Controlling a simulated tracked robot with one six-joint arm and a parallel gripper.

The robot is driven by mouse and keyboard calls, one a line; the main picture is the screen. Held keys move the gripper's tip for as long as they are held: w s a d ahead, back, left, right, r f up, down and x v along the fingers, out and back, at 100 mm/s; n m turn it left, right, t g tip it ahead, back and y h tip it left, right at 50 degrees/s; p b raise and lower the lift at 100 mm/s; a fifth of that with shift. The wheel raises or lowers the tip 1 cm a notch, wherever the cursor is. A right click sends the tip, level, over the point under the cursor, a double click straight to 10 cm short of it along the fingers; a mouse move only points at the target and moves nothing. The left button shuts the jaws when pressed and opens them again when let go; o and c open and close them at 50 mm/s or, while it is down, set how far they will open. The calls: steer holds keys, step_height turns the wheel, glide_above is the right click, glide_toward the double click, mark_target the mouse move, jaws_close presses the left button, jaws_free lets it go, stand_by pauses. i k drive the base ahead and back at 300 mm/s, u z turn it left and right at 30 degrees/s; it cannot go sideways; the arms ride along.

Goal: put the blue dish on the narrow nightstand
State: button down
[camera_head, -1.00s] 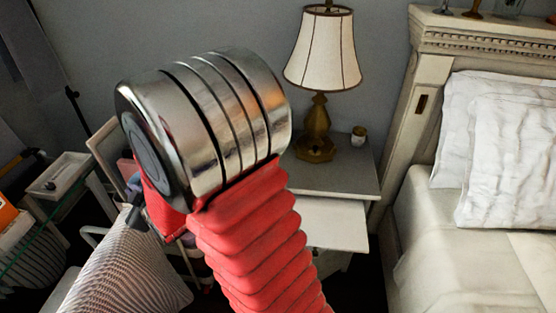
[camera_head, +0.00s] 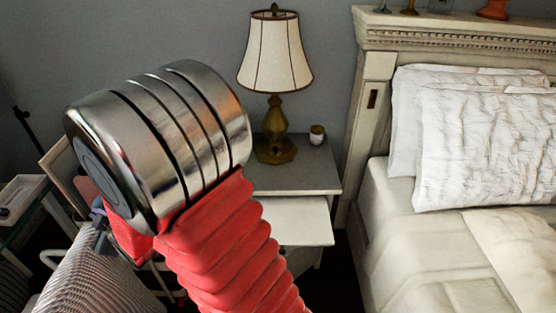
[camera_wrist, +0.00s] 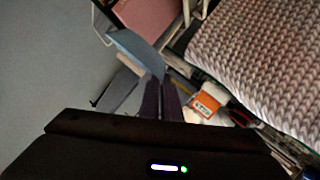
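The nightstand (camera_head: 312,178) stands between the wall and the bed in the head view, with a grey top and a white drawer or shelf (camera_head: 300,222) sticking out below. A blue curved piece, which looks like the blue dish (camera_wrist: 138,49), shows at my fingertips in the wrist view. My gripper (camera_wrist: 161,80) has its two dark fingers close together, apparently on the dish's edge. In the head view my arm's metal joint and red sleeve hide most of the gripper and the nightstand's left side.
A lamp (camera_head: 275,130) and a small cup (camera_head: 317,134) stand on the nightstand top; its front right part is clear. The bed (camera_head: 420,240) is to the right. A ribbed cushion (camera_head: 100,275) and a white tray (camera_head: 20,195) are at left. An orange box (camera_wrist: 207,104) lies below.

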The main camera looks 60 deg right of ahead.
mark_target(294, 173)
steer(key=z, duration=0.75)
steer(key=i, duration=0.5)
steer(key=z, duration=0.1)
steer(key=k, duration=0.55)
steer(key=z, duration=0.2)
steer(key=i, duration=0.25)
